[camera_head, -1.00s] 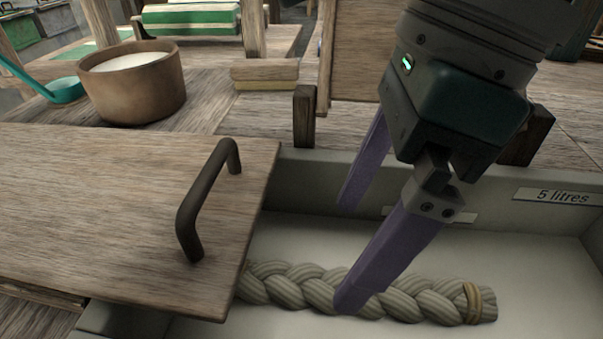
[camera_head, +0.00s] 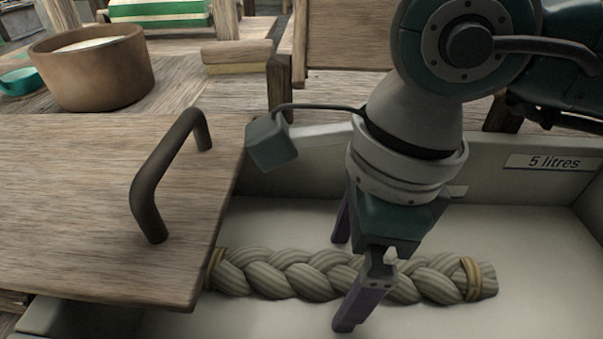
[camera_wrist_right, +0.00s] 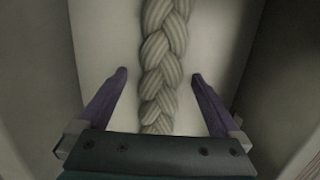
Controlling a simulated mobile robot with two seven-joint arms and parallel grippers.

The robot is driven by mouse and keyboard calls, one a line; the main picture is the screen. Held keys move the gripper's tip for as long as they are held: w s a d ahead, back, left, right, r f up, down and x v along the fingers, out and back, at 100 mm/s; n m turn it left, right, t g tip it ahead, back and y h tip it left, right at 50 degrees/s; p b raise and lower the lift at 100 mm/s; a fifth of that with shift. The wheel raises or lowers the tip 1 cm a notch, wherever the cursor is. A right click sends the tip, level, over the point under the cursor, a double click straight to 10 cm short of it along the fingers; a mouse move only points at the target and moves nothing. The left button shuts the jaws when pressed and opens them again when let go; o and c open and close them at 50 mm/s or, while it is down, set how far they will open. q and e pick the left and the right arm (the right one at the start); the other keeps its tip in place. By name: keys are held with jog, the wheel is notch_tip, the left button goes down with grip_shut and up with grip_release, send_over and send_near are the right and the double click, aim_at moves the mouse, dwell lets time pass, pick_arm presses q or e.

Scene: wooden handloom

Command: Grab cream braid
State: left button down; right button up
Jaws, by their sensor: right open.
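The cream braid (camera_head: 290,275) lies flat on the floor of a pale bin, running left to right, with a tan tie near each end. My right gripper (camera_head: 343,283) points down into the bin, open, with one purple finger on the far side of the braid and the other on the near side. In the right wrist view the braid (camera_wrist_right: 163,60) runs between the two spread fingertips of the gripper (camera_wrist_right: 158,76), with a gap on both sides. The gripper hides part of the braid in the head view. My left gripper is not seen.
The bin (camera_head: 545,215) has a "5 litres" label (camera_head: 548,162) on its back wall. A wooden lid (camera_head: 80,200) with a dark handle (camera_head: 165,180) covers the bin's left part. A brown bowl (camera_head: 95,75) stands at the back left, near a wooden block (camera_head: 237,57).

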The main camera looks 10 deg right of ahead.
jog(key=shift+c, duration=0.2)
grip_shut()
dwell(0.6)
jog(key=shift+r, duration=0.1)
